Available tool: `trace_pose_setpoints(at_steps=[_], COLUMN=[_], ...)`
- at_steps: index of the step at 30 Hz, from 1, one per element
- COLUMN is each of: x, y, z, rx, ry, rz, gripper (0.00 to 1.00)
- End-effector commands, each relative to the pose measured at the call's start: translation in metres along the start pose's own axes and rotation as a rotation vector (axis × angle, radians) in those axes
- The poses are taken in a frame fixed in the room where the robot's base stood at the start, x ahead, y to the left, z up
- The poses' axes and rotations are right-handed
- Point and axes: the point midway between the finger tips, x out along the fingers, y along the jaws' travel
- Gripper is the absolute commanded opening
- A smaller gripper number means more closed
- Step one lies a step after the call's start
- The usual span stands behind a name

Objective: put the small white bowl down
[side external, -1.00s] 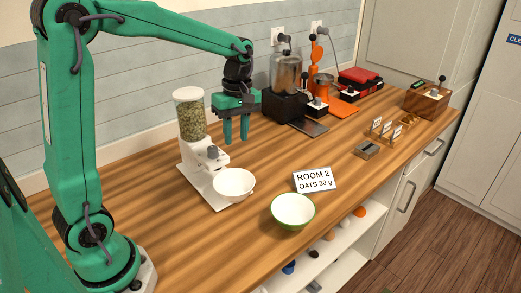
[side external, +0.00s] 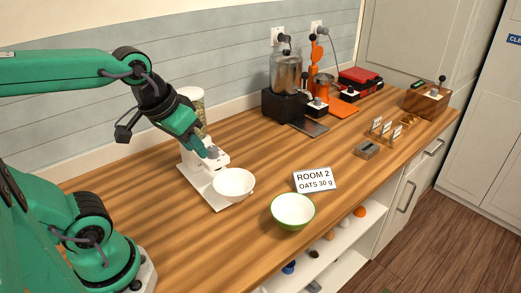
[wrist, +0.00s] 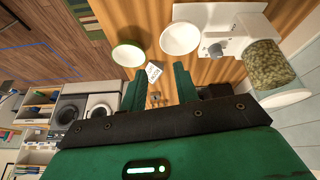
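The small white bowl (side external: 234,184) sits upright on the white base plate of the oats dispenser, in front of its knob. It also shows in the wrist view (wrist: 180,38), beyond my fingertips. My gripper (side external: 203,149) is tilted, in front of the dispenser's upper part and above and left of the bowl. In the wrist view my gripper (wrist: 160,72) has its two fingers apart with nothing between them. The gripper is not touching the bowl. The dispenser (side external: 190,165) is partly hidden behind my gripper.
A green-rimmed white bowl (side external: 293,211) stands near the counter's front edge, beside a card (side external: 314,180) reading "ROOM 2 OATS 30 g". A blender (side external: 286,85) and an orange machine (side external: 322,88) stand at the back.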

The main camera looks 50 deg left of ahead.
Motion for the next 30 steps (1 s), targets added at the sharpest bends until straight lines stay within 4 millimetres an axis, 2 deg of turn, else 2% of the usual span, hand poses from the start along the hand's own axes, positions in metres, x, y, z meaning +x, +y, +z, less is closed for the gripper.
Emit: trace_pose_setpoints(at_steps=[3, 9, 12, 23, 30], x=[-0.002, -0.002, -0.002, -0.002, -0.001], y=[0.001, 0.001, 0.001, 0.001, 0.0], z=[0.01, 0.016, 0.016, 0.015, 0.006], rx=[0.091, 0.156, 0.159, 0.152, 0.065], ry=[0.038, 0.061, 0.061, 0.059, 0.021], rz=[0.008, 0.011, 0.011, 0.011, 0.004], gripper=[0.31, 0.31, 0.35, 0.35, 0.35])
